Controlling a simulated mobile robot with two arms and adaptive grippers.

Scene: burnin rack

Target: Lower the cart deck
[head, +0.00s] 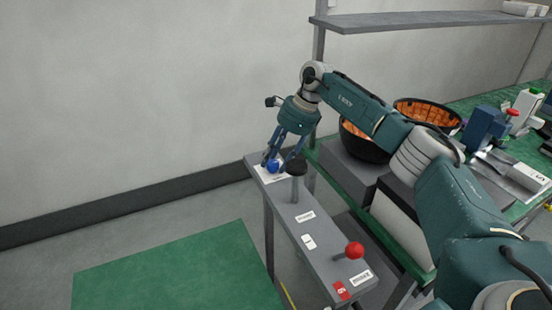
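A narrow grey control panel (299,225) carries a blue ball knob (273,166) at its far end, a black knob (297,167) beside it and a red ball knob (354,250) at the near end. My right gripper (275,168) points down over the far end, with its blue fingers spread on either side of the blue knob. The fingers look open; contact with the knob cannot be made out. A flat green surface (180,275), possibly the cart deck, lies left of the panel, partly cut off by the frame. My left gripper is not in view.
A green bench (480,97) at the right holds black bins with orange lining (427,111) and several devices (486,126). A grey shelf (420,20) hangs above. A small white switch (309,241) sits mid-panel. The floor near the wall is clear.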

